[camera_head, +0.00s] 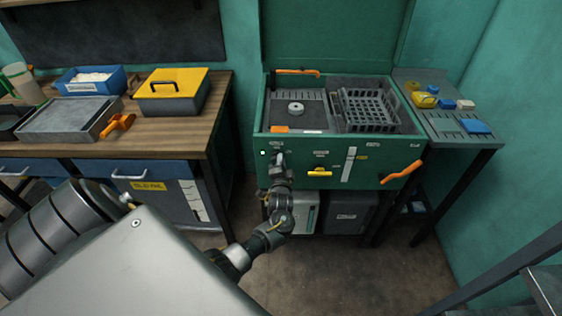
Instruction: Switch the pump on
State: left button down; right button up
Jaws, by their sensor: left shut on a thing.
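The green washing cabinet (340,178) stands at the centre with its lid raised. My left gripper (279,160) is at the left part of its front panel. It is shut on a small control there, which the fingers mostly hide; I cannot read its label or tell its position. A small green light (263,153) glows just left of the gripper. A yellow handle (319,173), a pale vertical gauge strip (349,164) and an orange lever (401,174) are further right on the panel. My right gripper is not in view.
A grey basket (367,110) sits inside the open cabinet. A side table (446,123) with small yellow and blue items is at the right. A wooden bench (218,105) with a yellow-lidded box (173,88) stands left. Metal steps (540,285) are at lower right. The floor before the cabinet is clear.

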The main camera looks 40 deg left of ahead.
pick_arm(q)
jog(key=c, duration=1.5)
grip_release()
jog(key=shift+d, duration=0.1)
jog(key=v, duration=1)
jog(key=shift+s+d+b, duration=0.2)
jog(key=shift+s+b, duration=0.1)
jog(key=shift+b, duration=0.05)
